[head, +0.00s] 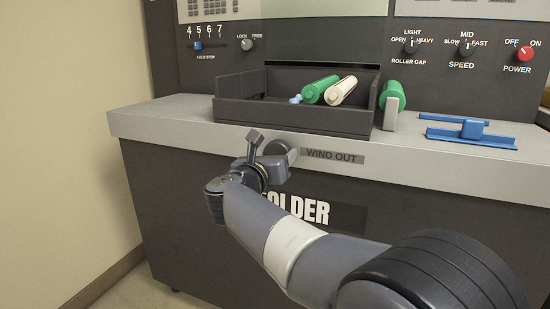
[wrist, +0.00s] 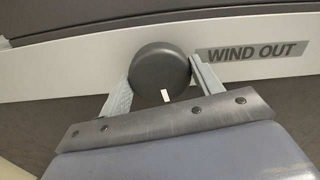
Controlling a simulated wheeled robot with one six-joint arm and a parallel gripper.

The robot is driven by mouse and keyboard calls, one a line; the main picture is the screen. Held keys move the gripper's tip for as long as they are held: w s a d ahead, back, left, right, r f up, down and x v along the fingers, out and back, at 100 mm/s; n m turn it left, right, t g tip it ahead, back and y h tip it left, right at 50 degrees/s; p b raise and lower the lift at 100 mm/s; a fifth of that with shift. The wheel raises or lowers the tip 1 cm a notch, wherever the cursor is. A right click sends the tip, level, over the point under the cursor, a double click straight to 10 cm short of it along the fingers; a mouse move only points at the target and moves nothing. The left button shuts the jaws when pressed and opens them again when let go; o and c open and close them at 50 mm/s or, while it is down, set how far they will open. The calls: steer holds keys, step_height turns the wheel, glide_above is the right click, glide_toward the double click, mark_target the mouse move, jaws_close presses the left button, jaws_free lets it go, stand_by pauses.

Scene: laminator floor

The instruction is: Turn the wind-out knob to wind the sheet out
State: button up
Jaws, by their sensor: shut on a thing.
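The wind-out knob (wrist: 160,70) is a round dark grey knob on the light front edge of the machine, just left of the WIND OUT label (wrist: 252,52). My gripper (wrist: 162,78) is shut on the knob, with one finger on its left side and one on its right. A short white mark shows at the knob's lower edge in the wrist view. In the head view the knob (head: 276,147) is partly hidden behind my gripper (head: 270,155), and the label (head: 333,156) is to its right. I see no sheet in either view.
A dark tray (head: 290,117) on the ledge holds a green roll (head: 318,90) and a cream roll (head: 341,91). Another green roller (head: 392,97) stands at its right, beside a blue guide (head: 470,131). Control knobs are on the panel above. A wall (head: 60,130) is at the left.

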steer(key=shift+f+m, duration=0.1)
steer(key=shift+m, duration=0.5)
steer(key=o, duration=1)
steer(key=shift+c, duration=0.2)
steer(key=shift+s, duration=0.15)
steer(key=p+v, duration=0.2)
steer(key=v, duration=0.8)
steer(key=shift+s, duration=0.25)
steer(key=shift+a, duration=0.1)
